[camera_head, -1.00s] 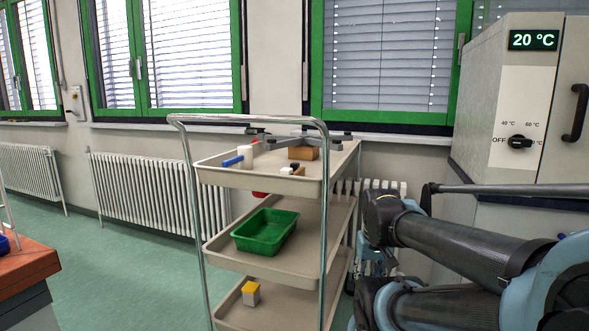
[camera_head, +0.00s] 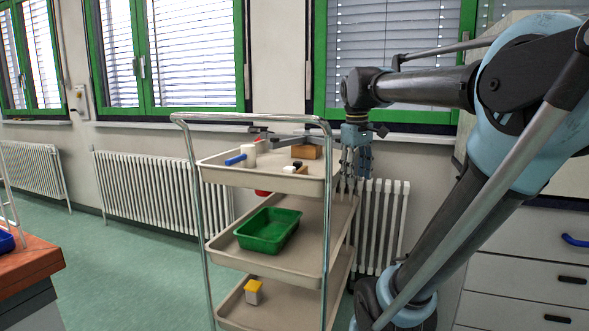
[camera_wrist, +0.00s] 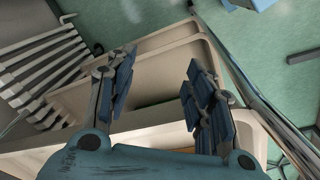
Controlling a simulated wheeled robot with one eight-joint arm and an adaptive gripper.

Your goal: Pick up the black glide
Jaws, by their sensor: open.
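A small black piece (camera_head: 298,164), which may be the black glide, sits on the top tray of the trolley, beside a small white piece (camera_head: 289,170). It is too small to make out its shape. I cannot make it out in the wrist view. My gripper (camera_head: 355,172) points down at the right edge of the top tray, to the right of the black piece and apart from it. In the wrist view my gripper (camera_wrist: 160,62) has its two fingers wide apart with nothing between them.
The trolley's top tray (camera_head: 262,183) also holds a blue-handled mallet (camera_head: 248,153), a wooden block (camera_head: 306,152) and a grey cross-shaped base (camera_head: 290,141). A green bin (camera_head: 268,231) stands on the middle shelf, a yellow-topped block (camera_head: 253,291) below. The metal handle (camera_head: 250,117) rises in front.

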